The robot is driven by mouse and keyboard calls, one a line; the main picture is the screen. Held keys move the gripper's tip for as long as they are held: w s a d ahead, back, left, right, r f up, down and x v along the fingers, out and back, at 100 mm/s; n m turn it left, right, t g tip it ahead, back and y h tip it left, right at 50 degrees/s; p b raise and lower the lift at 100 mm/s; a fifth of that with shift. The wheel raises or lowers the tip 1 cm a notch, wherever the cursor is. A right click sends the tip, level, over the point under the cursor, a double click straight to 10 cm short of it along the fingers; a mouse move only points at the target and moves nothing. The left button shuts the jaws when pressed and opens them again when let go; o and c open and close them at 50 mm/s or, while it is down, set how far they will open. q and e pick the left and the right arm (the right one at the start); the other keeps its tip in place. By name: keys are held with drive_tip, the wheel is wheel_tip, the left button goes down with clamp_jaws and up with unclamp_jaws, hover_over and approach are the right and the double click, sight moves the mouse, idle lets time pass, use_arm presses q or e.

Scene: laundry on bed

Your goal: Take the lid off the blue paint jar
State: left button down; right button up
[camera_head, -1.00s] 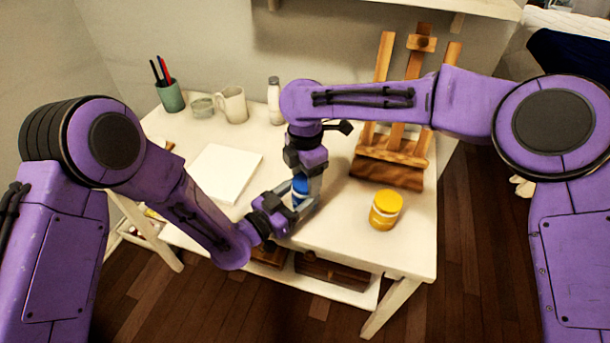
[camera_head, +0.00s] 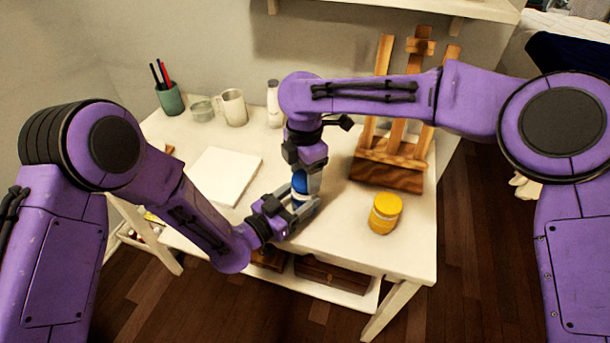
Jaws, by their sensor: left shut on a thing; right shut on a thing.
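The blue paint jar (camera_head: 299,198) stands on the white table, with a white band showing below its blue top. My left gripper (camera_head: 301,210) is shut on the jar's body from the left, low near the table. My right gripper (camera_head: 302,183) points down from above and is shut on the blue lid (camera_head: 300,183) at the top of the jar. The fingers hide much of the jar and lid. I cannot tell whether there is a gap between lid and jar.
A yellow paint jar (camera_head: 385,213) stands to the right on the table (camera_head: 340,232). A wooden easel (camera_head: 390,165) stands behind it. A white pad (camera_head: 224,175) lies left. A mug (camera_head: 233,107), a glass bowl (camera_head: 202,110), a pen cup (camera_head: 171,97) and a white bottle (camera_head: 274,104) stand at the back.

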sight(305, 179)
drive_tip(key=shift+r, duration=0.15)
use_arm(q)
drive_tip(key=shift+r, duration=0.1)
use_arm(e)
wheel_tip(305, 179, up, 4)
drive_tip(key=shift+r, duration=0.1)
use_arm(q)
drive_tip(key=shift+c, duration=0.6)
unclamp_jaws()
